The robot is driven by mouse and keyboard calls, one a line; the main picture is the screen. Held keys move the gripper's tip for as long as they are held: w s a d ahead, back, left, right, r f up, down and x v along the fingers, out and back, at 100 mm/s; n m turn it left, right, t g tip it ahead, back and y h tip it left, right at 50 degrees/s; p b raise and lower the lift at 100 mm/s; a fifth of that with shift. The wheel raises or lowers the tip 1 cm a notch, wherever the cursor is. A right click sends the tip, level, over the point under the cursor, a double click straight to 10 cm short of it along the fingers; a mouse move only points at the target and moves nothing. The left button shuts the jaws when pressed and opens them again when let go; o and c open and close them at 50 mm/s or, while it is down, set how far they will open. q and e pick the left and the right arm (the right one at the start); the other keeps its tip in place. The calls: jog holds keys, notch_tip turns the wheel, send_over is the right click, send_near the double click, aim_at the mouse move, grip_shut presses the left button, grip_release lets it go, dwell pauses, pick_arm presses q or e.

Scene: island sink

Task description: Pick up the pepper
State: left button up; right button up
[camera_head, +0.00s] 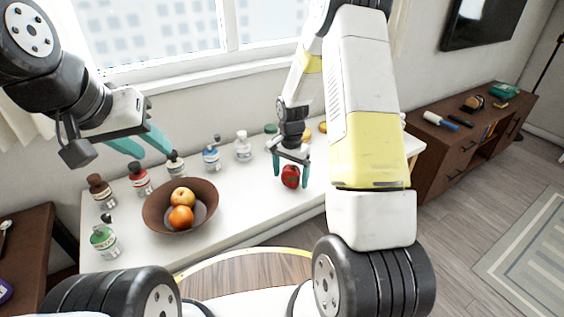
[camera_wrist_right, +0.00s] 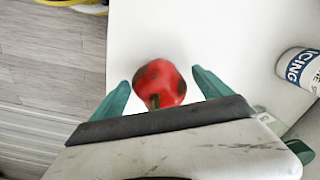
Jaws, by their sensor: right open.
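The red pepper (camera_head: 290,176) sits on the white counter, between the teal fingers of my right gripper (camera_head: 291,172) in the head view. In the right wrist view the pepper (camera_wrist_right: 159,84) shows dark patches and a green stem, and lies between the two fingertips of my right gripper (camera_wrist_right: 160,88). White counter shows on both sides of it, so the open fingers are apart from it. My left gripper (camera_head: 145,143) hangs open and empty above the left part of the counter, near the bottles.
A brown bowl (camera_head: 152,216) with fruit stands on the white counter (camera_head: 240,200). Several bottles line the left and back, including a red-labelled bottle (camera_head: 140,180) and a white bottle (camera_head: 243,147). An icing can (camera_wrist_right: 300,70) stands right of the pepper in the wrist view.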

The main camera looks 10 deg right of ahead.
jog(key=c, duration=1.5)
jog(key=shift+c, duration=0.3)
jog(key=shift+r, duration=0.1)
